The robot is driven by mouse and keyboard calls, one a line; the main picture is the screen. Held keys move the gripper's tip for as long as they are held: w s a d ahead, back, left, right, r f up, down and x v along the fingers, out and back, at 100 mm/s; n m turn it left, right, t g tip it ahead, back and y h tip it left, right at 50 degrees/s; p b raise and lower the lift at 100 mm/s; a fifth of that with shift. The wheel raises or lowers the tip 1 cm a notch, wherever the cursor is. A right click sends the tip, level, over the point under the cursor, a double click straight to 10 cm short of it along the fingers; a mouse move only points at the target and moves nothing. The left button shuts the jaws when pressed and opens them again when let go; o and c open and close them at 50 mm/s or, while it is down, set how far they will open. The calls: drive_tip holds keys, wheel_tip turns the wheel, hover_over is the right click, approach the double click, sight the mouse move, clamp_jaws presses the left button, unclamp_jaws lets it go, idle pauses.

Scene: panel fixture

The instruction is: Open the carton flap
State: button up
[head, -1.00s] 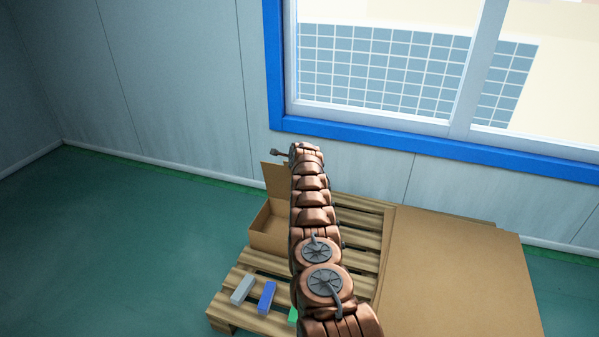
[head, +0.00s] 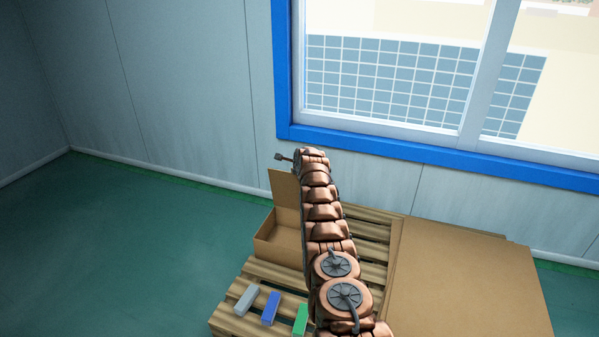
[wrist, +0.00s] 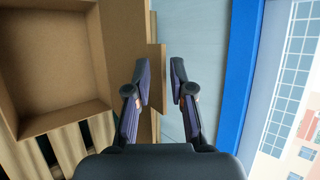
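The brown cardboard carton (head: 264,245) stands on the pallet, open at the top, partly hidden by my arm. Its flap (head: 284,188) stands upright at the far side. My gripper (head: 279,157) is just above the flap's top edge in the head view. In the wrist view, my gripper (wrist: 160,82) has its two fingers apart. The carton (wrist: 60,125) is to the left, looking empty in the visible part. The flap (wrist: 124,40) runs beside the left finger. A narrow brown strip shows between the fingertips; contact cannot be told.
The wooden pallet (head: 236,322) carries a grey block (head: 246,300), a blue block (head: 270,308) and a green block (head: 301,320) in front of the carton. A large brown board (head: 470,280) lies to the right. A blue-framed window (head: 420,153) is behind. Green floor at left is clear.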

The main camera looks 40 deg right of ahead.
drive_tip(key=shift+o, duration=0.4)
drive_tip(key=shift+s+d+f, duration=0.25)
drive_tip(key=shift+s+d, duration=0.1)
drive_tip(key=shift+d, duration=0.15)
drive_tip(key=shift+s, duration=0.1)
drive_tip(key=s+a+r, duration=0.1)
drive_tip(key=s+a, duration=0.1)
drive_tip(key=s, duration=0.4)
drive_tip(key=s+a+r, duration=0.1)
drive_tip(key=s+a, duration=0.2)
drive_tip(key=s, duration=0.3)
drive_tip(key=shift+s+a, duration=0.3)
drive_tip(key=shift+s, duration=0.1)
idle(0.6)
